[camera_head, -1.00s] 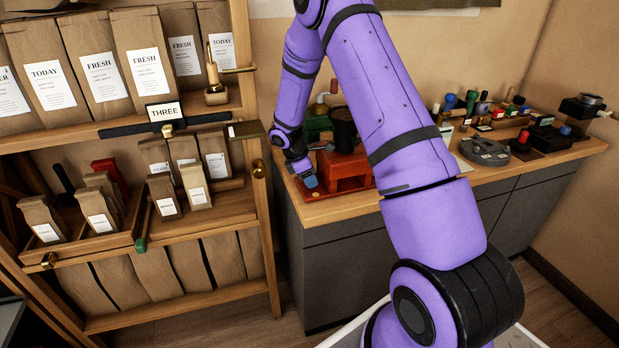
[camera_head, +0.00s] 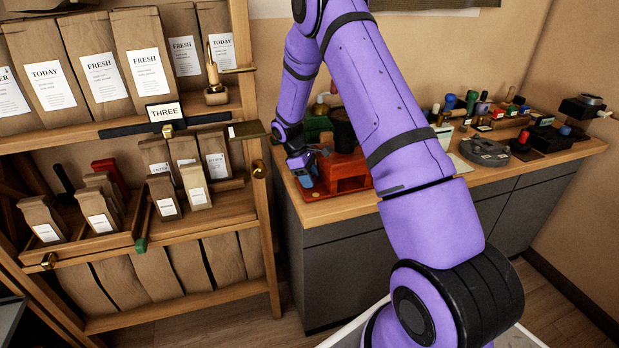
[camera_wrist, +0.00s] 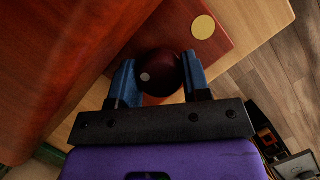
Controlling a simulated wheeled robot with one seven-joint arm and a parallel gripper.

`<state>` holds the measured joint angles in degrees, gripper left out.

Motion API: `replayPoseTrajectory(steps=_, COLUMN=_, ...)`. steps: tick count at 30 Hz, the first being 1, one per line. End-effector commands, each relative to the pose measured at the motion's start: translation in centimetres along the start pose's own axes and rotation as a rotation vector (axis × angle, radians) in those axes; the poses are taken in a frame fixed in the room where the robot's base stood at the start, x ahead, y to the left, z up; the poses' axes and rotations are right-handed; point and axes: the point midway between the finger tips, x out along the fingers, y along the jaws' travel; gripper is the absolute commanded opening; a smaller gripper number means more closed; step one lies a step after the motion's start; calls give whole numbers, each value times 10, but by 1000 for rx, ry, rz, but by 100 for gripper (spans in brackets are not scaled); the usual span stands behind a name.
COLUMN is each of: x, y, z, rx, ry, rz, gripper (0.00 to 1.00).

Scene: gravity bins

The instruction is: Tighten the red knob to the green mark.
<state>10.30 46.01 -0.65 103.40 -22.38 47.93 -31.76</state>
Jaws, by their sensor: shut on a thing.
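In the head view my gripper (camera_head: 307,166) is at the left front of the red housing (camera_head: 345,174), on the counter's left end. The knob is hidden there behind the gripper. The housing also fills the upper left of the wrist view (camera_wrist: 60,60). A yellow disc (camera_wrist: 203,27) lies on the red base beside the knob. I cannot make out a green mark.
A dark cup (camera_head: 343,128) stands behind the housing. Several small knobs and tools crowd the wooden counter (camera_head: 480,180) to the right. A wooden shelf (camera_head: 262,215) with paper bags stands at the left, with a gap before the counter.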

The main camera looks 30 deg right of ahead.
Motion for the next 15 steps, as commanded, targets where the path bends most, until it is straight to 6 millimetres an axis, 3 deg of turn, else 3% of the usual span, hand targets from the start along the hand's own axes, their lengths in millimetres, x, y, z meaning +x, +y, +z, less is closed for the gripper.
replayPoseTrajectory(steps=9, x=0, y=0, z=-1, rx=1, ry=2, rz=1, gripper=20)
replayPoseTrajectory(steps=10, x=0, y=0, z=-1, rx=1, ry=2, rz=1, gripper=46)
replayPoseTrajectory(steps=13, x=0, y=0, z=-1, rx=1, ry=2, rz=1, gripper=69)
replayPoseTrajectory(steps=15, x=0, y=0, z=0, rx=1, ry=1, rz=1, gripper=69)
